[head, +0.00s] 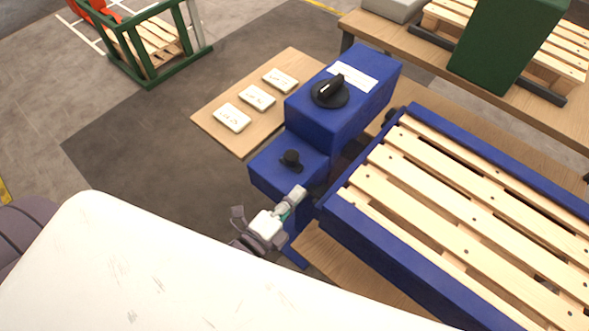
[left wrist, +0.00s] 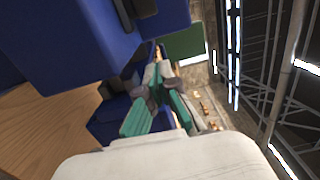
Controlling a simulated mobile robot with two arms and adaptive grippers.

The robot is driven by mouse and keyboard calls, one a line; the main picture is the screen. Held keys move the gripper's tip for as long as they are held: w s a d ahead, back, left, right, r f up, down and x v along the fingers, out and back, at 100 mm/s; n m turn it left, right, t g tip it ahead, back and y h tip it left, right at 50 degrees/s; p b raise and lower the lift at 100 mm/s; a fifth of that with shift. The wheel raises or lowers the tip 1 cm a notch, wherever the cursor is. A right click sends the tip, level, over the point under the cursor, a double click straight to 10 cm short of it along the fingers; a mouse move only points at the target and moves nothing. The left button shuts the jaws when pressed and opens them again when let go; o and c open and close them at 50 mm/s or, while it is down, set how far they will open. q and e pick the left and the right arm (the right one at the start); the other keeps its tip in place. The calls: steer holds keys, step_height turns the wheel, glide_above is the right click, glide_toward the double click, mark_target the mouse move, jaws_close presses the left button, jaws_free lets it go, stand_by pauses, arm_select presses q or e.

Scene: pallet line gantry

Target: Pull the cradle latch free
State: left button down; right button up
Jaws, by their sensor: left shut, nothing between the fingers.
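A blue cradle frame (head: 345,238) holds a pallet of pale wooden slats (head: 430,200) at the right of the head view. A blue stepped housing (head: 340,112) stands at its left end, with a black rotary knob (head: 329,91) on top. A small black knob (head: 291,158) stands on the lower step; I cannot tell whether it is the latch. My left gripper (head: 291,203) is shut and empty, in front of the lower step and by the cradle's near left corner. In the left wrist view its fingers (left wrist: 158,82) meet in front of blue parts. My right gripper is not in view.
A wooden board (head: 215,107) with several white labelled plates lies left of the housing. A dark green box (head: 508,42) stands on the wooden bench (head: 400,35) behind. A green-framed pallet stand (head: 150,82) is on the floor at far left.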

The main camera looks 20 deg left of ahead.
mark_target(282, 171)
arm_select(q)
steer(key=w, duration=0.1)
steer(key=w+a+p, duration=0.1)
steer(key=w, duration=0.3)
steer(key=shift+w+a, duration=0.2)
steer(key=shift+a, duration=0.15)
steer(key=shift+w+a, duration=0.2)
steer(key=shift+a, duration=0.1)
steer(key=a, duration=0.2)
steer(key=w+a, duration=0.1)
steer(key=a, duration=0.1)
steer(key=shift+w, duration=0.2)
steer(key=shift+p, duration=0.3)
